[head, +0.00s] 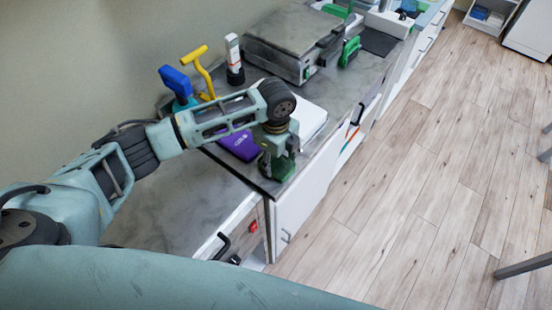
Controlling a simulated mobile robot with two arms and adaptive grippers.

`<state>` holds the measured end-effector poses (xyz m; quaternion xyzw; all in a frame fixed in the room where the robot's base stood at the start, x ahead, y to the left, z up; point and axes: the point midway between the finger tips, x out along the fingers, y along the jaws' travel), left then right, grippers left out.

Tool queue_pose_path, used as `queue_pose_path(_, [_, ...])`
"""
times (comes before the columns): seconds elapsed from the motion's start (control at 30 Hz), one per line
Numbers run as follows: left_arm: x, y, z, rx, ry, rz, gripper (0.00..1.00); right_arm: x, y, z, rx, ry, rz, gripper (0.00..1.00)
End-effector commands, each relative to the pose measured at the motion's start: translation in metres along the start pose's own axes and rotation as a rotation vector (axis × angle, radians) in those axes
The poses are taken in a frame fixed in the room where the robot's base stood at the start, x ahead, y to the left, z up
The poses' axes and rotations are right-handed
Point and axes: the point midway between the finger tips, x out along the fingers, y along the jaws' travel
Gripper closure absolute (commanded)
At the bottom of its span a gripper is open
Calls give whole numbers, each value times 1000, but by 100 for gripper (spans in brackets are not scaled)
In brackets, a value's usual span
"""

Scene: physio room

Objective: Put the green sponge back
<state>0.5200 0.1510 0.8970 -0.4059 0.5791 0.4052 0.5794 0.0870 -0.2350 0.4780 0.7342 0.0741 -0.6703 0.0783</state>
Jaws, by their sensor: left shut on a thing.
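My left arm reaches in from the left over the counter. My left gripper (277,160) points down near the counter's front edge. It is shut on a dark green thing (283,172), which looks like the green sponge. The gripper hides most of it, and I cannot tell whether it touches the counter (225,165). My right gripper is not in view.
A purple packet (240,145) and a white flat thing (311,117) lie beside the gripper. Blue-topped (175,82) and yellow (201,68) tools, a white bottle (233,52) and a grey machine (292,38) stand behind.

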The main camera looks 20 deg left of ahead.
Motion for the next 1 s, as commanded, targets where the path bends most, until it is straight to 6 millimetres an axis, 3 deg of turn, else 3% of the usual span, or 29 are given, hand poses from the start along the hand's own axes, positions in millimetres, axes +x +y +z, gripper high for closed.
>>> queue_pose_path(0.2, [4, 0, 0, 0, 0, 1, 71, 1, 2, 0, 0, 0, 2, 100])
queue_pose_path(0.23, [3, 0, 0, 0, 0, 0, 49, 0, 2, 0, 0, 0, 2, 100])
queue_pose_path(0.43, [3, 0, 0, 0, 0, 0, 32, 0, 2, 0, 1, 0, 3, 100])
queue_pose_path(0.77, [1, 0, 0, -1, 0, 0, 32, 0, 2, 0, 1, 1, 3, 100])
queue_pose_path(1.0, [-30, -2, 0, 0, -1, -5, 32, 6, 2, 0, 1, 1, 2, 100])
